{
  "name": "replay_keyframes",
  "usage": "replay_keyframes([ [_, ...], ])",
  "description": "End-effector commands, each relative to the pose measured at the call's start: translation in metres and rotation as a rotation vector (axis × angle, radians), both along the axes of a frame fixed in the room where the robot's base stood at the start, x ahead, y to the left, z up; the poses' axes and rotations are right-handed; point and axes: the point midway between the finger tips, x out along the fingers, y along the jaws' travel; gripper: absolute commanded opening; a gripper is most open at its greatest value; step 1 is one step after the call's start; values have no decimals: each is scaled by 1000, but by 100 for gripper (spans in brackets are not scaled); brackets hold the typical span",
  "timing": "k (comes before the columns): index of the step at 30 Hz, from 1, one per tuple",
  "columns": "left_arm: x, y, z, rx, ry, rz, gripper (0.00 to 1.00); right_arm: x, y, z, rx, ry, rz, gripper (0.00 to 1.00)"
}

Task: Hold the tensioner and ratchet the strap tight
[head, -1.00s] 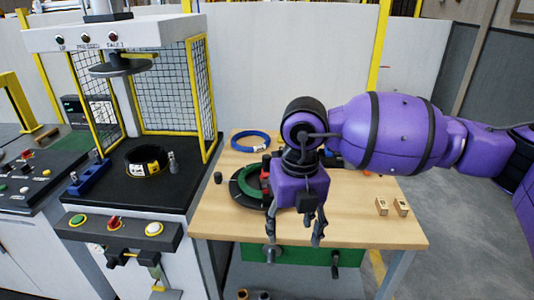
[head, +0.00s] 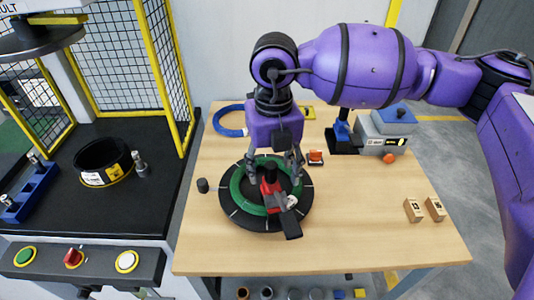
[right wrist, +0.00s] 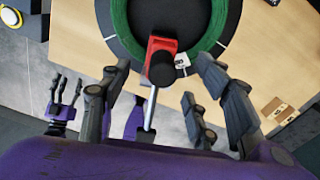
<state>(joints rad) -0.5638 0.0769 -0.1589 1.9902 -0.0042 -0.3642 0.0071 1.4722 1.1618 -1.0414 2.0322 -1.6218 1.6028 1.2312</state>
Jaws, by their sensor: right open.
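The tensioner (head: 268,190), a red tool with a black knob and a handle, sits on the near side of the green coil (head: 237,190). The coil lies on a round black turntable (head: 231,211). In the right wrist view the tensioner (right wrist: 162,44) shows its knob and a silver rod. My right gripper (head: 275,178) is open over the coil, its fingers on either side of the tensioner; I cannot tell if they touch it. A small white piece (head: 292,202) beside the tensioner may be a seal or strap end. My left gripper (right wrist: 66,95) appears open and empty in the right wrist view.
A blue ring (head: 229,120) lies at the table's back left. A grey device (head: 386,128) stands at the back right. Two small wooden blocks (head: 413,210) sit at the right. A press with a black coil (head: 103,160) stands left. The table's front right is clear.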

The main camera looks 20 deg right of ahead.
Motion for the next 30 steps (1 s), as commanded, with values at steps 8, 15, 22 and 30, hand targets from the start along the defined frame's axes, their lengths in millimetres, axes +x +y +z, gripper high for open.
replay_keyframes([
  [8, -19, 3, -8, 4, 37, 6, 53, -1, 0, -41, -1, 5, 0, 56],
  [15, -10, 2, -4, 3, 19, 2, 53, -1, 0, -68, -1, 2, 0, 56],
  [22, -7, 2, -2, 2, 13, 2, 53, -1, 0, -74, 0, 1, 0, 56],
  [30, -8, 2, -2, 2, 15, 2, 53, -1, 0, -74, 0, 1, 0, 39],
])
